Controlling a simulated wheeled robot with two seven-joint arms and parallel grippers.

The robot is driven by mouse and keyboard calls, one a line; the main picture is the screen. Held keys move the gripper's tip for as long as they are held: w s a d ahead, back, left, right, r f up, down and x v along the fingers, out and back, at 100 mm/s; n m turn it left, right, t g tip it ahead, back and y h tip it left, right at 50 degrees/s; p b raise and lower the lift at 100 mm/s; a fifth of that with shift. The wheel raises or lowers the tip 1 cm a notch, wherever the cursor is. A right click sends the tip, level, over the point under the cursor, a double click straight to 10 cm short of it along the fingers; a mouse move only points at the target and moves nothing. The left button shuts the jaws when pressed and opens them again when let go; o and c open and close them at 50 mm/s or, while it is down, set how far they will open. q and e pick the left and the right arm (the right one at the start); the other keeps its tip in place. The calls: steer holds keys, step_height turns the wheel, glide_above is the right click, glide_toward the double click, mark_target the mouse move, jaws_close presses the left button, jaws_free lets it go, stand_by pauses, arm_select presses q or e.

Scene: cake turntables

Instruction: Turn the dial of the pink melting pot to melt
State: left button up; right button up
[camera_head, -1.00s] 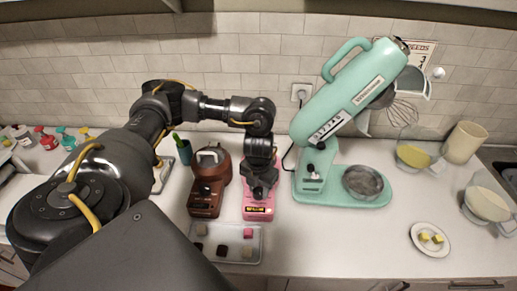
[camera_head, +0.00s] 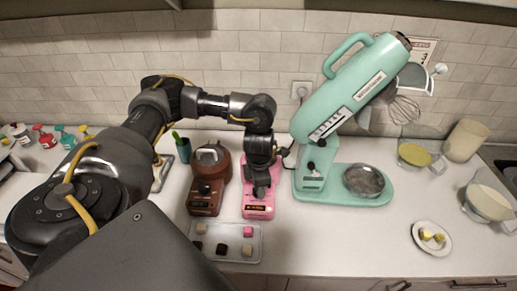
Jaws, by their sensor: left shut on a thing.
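The pink melting pot (camera_head: 258,208) stands on the counter between the brown melting pot and the mint mixer. A small dark label shows on its front. My left gripper (camera_head: 262,190) points down over the pink pot and covers most of it, including the dial. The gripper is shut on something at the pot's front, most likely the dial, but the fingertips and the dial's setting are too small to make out. My right gripper is not in view.
A brown melting pot (camera_head: 207,197) stands close on the left. A tray (camera_head: 208,257) with several small cubes lies in front. The mint stand mixer (camera_head: 345,200) with a steel bowl (camera_head: 364,180) stands on the right. A plate (camera_head: 418,243) lies further right on clear counter.

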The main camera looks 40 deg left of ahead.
arm_select(q)
steer(key=shift+m, duration=0.3)
stand_by(0.4)
steer(key=o, duration=0.9)
steer(key=shift+o, duration=0.5)
steer(key=shift+d, duration=0.1)
